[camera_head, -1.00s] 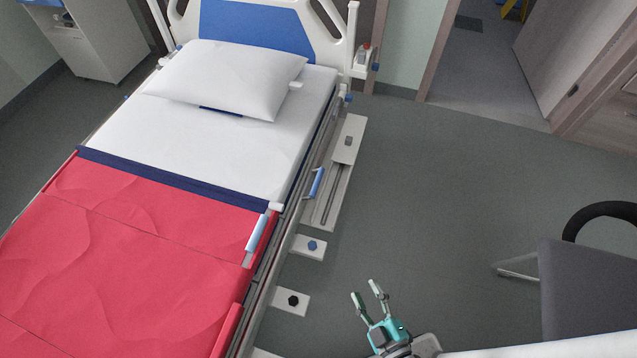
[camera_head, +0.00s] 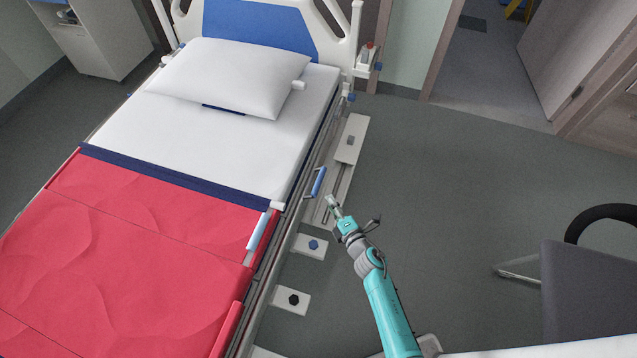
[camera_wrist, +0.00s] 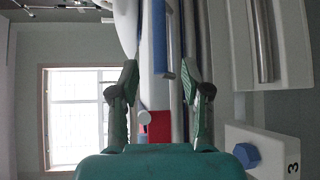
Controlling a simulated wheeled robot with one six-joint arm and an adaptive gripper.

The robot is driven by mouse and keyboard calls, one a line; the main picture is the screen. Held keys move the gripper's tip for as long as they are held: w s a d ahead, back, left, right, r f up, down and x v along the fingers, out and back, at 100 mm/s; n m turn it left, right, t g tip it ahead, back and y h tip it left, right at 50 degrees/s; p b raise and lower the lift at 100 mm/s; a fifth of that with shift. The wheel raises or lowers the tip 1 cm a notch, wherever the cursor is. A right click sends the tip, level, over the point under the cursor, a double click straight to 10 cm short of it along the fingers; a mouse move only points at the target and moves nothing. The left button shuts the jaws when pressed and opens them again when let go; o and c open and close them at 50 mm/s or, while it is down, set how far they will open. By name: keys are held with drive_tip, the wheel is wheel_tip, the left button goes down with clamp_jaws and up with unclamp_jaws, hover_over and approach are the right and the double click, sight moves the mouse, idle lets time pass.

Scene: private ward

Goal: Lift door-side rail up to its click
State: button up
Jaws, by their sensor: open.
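The door-side rail (camera_head: 297,205) is a grey metal frame lying low along the bed's right side in the head view. A blue grip (camera_head: 319,182) stands out from its outer side. My gripper (camera_head: 333,203) is open and empty, just below and right of the blue grip in that picture. In the wrist view, a blue bar (camera_wrist: 160,35) lies ahead, between the lines of my spread fingers (camera_wrist: 160,85). No contact shows. The rail's catch cannot be made out.
The bed carries a pillow (camera_head: 230,78) and a red blanket (camera_head: 130,250). Low pale plates with a blue knob (camera_head: 313,244) and a black knob (camera_head: 293,299) sit beside the bed. A grey chair (camera_head: 585,295) stands right.

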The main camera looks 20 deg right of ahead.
sight(318, 183)
drive_tip(key=w, duration=0.3)
drive_tip(key=w+a+f, duration=0.1)
drive_tip(key=w, duration=0.6)
drive_tip(key=shift+w+a+f, duration=0.2)
drive_tip(key=shift+w+a, duration=0.05)
clamp_jaws()
